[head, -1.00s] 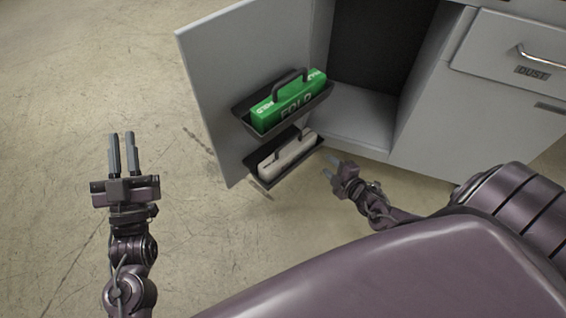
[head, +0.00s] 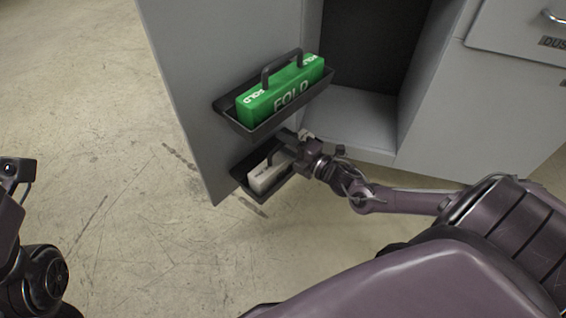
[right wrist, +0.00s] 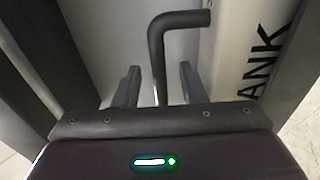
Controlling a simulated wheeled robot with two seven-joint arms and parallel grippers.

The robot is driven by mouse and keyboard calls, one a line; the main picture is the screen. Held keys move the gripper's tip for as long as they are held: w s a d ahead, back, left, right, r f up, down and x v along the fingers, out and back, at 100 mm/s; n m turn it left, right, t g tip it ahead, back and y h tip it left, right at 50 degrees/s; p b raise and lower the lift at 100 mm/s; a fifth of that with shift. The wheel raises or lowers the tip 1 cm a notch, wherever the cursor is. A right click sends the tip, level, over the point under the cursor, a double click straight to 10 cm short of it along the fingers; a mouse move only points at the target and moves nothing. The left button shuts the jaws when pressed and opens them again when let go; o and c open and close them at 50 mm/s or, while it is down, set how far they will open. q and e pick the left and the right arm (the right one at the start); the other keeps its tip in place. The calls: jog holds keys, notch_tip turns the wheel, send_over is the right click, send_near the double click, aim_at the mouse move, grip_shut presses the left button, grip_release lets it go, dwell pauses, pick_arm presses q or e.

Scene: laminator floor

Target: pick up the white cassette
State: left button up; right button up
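The white cassette (head: 266,178) sits in the lower dark tray (head: 246,196) on the inner side of the open cabinet door. My right gripper (head: 288,148) is at the cassette and hides part of it. In the right wrist view, the dark handle (right wrist: 157,50) stands between the two open fingers (right wrist: 159,82), with a gap on both sides. The cassette's pale face (right wrist: 250,55) shows there with the letters "ANK". Only part of my left arm shows at the left edge of the head view; its fingers are out of frame.
A green cassette (head: 283,97) marked "FOLD", with a dark handle, sits in the upper tray (head: 262,127) just above my right gripper. The door (head: 180,60) stands open beside the dark cabinet interior (head: 370,50). The floor left of the door is clear.

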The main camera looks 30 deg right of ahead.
jog(key=shift+b+x, duration=0.35)
jog(key=shift+x, duration=0.9)
grip_shut()
